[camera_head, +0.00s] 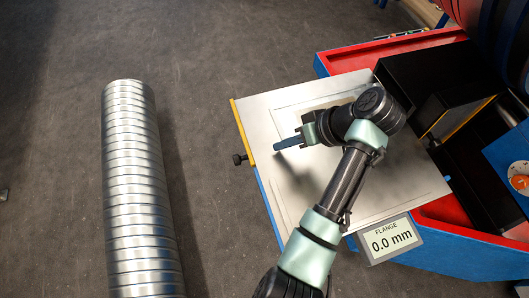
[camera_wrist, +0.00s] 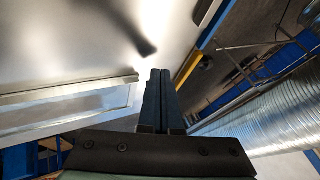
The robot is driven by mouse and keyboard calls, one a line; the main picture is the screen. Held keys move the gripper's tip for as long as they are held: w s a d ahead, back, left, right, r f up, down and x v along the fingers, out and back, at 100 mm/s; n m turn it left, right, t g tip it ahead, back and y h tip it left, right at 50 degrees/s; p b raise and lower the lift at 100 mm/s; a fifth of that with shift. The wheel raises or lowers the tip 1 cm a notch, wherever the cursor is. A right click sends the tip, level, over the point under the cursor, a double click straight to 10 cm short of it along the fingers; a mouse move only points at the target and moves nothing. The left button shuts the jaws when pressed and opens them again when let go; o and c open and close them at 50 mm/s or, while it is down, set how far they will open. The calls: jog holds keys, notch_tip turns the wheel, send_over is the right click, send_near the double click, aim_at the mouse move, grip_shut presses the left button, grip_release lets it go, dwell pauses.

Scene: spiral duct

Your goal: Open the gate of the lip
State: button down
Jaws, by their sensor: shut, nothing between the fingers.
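A silver panel (camera_head: 263,117) with a raised rectangular frame and a yellow strip (camera_head: 239,132) along its left edge lies in the middle of the head view. A black knob (camera_head: 239,159) sticks out to the left of that strip. I cannot tell which part is the gate of the lip. My gripper (camera_head: 279,146) is shut and empty over the left part of the panel, to the right of the knob. The wrist view shows its closed fingers (camera_wrist: 160,75) beside the silver panel (camera_wrist: 70,40) and the yellow strip (camera_wrist: 188,68). The knob is not clear there.
A ribbed metal spiral duct (camera_head: 140,200) lies on the dark floor at the left. A red and blue machine body (camera_head: 450,258) with black compartments (camera_head: 440,75) stands at the right. A display (camera_head: 390,238) reads "FLANGE 0.0 mm". Floor between duct and panel is clear.

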jog(key=shift+s+a+f+p, duration=0.15)
jog(key=shift+a+p, duration=0.25)
jog(key=shift+a, duration=0.35)
jog(key=shift+s+a+f+p, duration=0.1)
jog(key=shift+s+a+p, duration=0.1)
jog(key=shift+a+p, duration=0.4)
jog(key=shift+s+a+f+p, duration=0.15)
jog(key=shift+a+p, duration=0.1)
jog(key=shift+a, duration=0.6)
jog(key=shift+r, duration=0.1)
jog(key=shift+a, duration=0.1)
